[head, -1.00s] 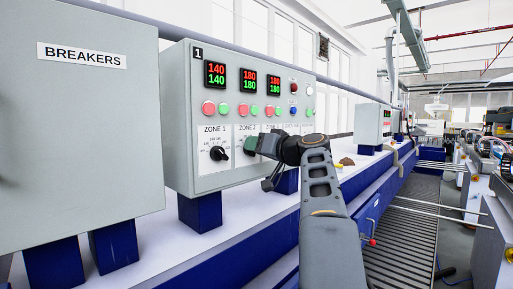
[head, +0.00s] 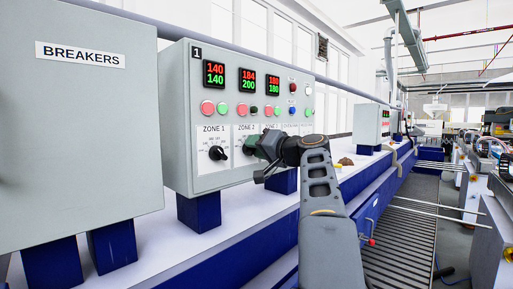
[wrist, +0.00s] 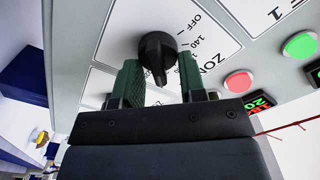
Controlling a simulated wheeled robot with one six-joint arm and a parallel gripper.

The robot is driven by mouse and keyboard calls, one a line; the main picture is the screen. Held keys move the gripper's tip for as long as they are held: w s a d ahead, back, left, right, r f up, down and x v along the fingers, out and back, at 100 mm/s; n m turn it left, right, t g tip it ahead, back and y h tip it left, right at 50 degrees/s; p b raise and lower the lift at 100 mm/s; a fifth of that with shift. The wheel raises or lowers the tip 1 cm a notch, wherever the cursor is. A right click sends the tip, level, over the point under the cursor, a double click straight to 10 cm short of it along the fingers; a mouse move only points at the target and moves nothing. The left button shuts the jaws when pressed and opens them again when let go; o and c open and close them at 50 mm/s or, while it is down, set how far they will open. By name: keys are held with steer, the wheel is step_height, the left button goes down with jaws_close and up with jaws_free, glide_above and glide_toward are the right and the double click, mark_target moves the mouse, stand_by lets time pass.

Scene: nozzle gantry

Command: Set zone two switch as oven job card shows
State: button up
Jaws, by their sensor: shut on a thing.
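The zone two switch, a black rotary knob (wrist: 157,55), shows in the wrist view on a white dial plate with OFF and 140 marks. My gripper (wrist: 160,80) has its two green-padded fingers on either side of the knob and is shut on it. In the head view my gripper (head: 254,149) is at the ZONE 2 dial and hides its knob. The zone two display (head: 248,80) reads 184 in red over 200 in green. I see no oven job card in either view.
The zone 1 knob (head: 218,153) is just left of my gripper, with the zone 1 display (head: 214,74) reading 140 over 140. The zone 3 display (head: 273,85) reads 180 over 180. A BREAKERS cabinet (head: 80,150) stands close at left.

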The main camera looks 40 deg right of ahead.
steer(key=o, duration=0.9)
steer(key=shift+s, duration=0.1)
steer(key=s+b, duration=0.1)
steer(key=s, duration=0.3)
steer(key=s+d+b, duration=0.1)
steer(key=s, duration=0.4)
steer(key=s+d+b, duration=0.1)
steer(key=s+b, duration=0.1)
steer(key=s, duration=0.2)
steer(key=shift+s+d, duration=0.2)
steer(key=shift+d, duration=0.05)
